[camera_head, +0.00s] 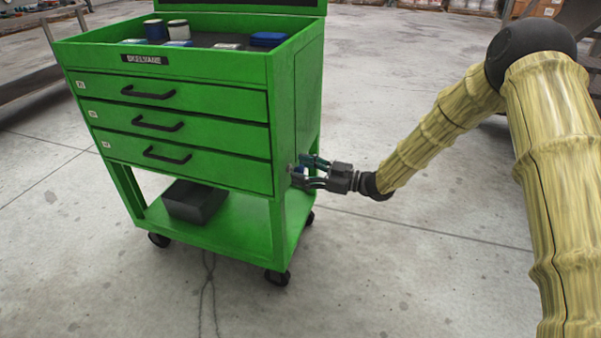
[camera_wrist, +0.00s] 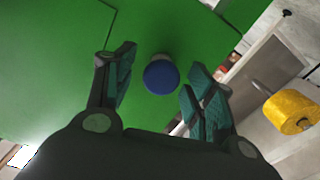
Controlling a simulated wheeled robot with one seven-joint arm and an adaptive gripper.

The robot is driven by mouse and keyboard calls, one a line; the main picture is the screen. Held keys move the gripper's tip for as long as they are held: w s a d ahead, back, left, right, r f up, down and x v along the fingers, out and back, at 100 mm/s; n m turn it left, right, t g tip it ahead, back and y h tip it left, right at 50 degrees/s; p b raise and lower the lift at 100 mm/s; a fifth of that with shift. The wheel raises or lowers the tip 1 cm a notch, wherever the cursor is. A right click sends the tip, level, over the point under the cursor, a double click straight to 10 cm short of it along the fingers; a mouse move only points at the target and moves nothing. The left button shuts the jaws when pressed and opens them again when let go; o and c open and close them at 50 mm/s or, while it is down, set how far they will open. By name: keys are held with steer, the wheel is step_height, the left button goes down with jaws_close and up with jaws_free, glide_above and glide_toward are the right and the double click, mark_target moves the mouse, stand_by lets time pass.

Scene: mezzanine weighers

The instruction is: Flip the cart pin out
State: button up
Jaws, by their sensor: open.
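The green tool cart (camera_head: 180,65) stands on the concrete floor with its three drawers shut. A blue round knob (camera_wrist: 161,77), which looks like the cart pin, sticks out from the green side panel. In the head view the pin (camera_head: 298,171) is small and partly hidden by the fingers. My gripper (camera_head: 308,172) is at the cart's right side. In the wrist view my gripper (camera_wrist: 156,88) is open, with teal finger pads on either side of the knob and gaps to it on both sides. I cannot tell how deep the knob sits between the pads.
A dark bin (camera_head: 194,201) sits on the cart's lower shelf. Several cans and boxes lie in the top tray. A yellow roll (camera_wrist: 291,112) shows at the right of the wrist view. The floor in front of the cart is clear.

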steer(key=shift+w+a, duration=0.15)
steer(key=shift+a, duration=0.35)
jaws_close()
steer(key=shift+p+v, duration=0.7)
steer(key=shift+v, duration=0.6)
steer(key=shift+d, duration=0.1)
steer(key=shift+c, duration=1.9)
jaws_free()
steer(key=o, duration=0.4)
steer(key=shift+d, duration=0.2)
steer(key=shift+a, duration=0.1)
